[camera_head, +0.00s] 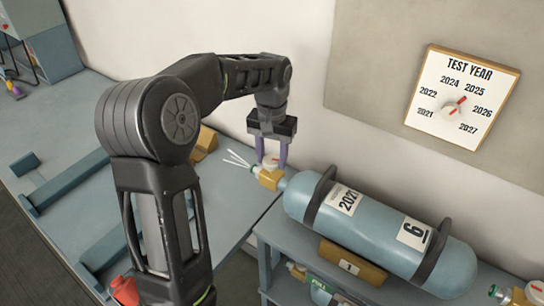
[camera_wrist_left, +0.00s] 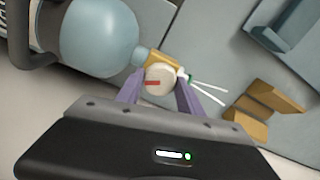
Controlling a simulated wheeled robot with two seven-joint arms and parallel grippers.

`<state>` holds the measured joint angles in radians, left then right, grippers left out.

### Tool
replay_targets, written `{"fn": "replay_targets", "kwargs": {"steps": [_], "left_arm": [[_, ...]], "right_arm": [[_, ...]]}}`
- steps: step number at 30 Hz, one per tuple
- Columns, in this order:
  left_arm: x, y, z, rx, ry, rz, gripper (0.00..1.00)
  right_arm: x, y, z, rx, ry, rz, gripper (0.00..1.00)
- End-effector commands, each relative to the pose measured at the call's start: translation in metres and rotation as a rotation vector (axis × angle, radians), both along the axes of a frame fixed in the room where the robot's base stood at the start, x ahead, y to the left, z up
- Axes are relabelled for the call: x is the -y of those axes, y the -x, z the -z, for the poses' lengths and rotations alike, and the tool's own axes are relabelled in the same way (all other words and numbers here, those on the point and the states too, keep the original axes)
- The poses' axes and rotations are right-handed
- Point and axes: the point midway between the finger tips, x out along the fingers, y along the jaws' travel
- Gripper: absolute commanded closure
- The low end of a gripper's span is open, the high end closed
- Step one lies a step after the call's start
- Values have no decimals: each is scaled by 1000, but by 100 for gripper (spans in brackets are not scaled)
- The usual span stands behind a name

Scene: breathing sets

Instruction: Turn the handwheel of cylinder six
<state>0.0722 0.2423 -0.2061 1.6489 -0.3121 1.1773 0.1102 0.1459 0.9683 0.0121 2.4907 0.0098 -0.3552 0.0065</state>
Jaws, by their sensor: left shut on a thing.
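Cylinder six (camera_head: 380,232) is a light blue tank lying on its side on a blue-grey rack, with black bands, a "6" label and a "2021"-like label. Its brass valve (camera_head: 270,179) is at its left end and also shows in the left wrist view (camera_wrist_left: 163,60). The handwheel (camera_head: 271,161) is a pale round knob with a red mark, seen clearly in the left wrist view (camera_wrist_left: 159,79). My left gripper (camera_head: 271,155) points down from above, its purple fingers shut on the handwheel from both sides. White streaks leave the valve outlet. My right gripper is not in view.
A "TEST YEAR" dial (camera_head: 461,98) hangs on the wall. A lower cylinder (camera_head: 330,294) and another brass valve (camera_head: 530,294) are on the rack. Brownish-yellow blocks (camera_head: 205,143) and a red object (camera_head: 124,290) are on the bench at left.

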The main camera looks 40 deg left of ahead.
Motion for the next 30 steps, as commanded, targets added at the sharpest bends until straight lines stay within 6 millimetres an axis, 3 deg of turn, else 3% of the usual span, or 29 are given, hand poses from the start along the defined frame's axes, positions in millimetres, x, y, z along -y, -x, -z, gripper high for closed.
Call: {"fn": "replay_targets", "kwargs": {"steps": [30], "left_arm": [[-1, 0, -1, 5, -1, -963, 97]], "right_arm": [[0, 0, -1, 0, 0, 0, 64]]}}
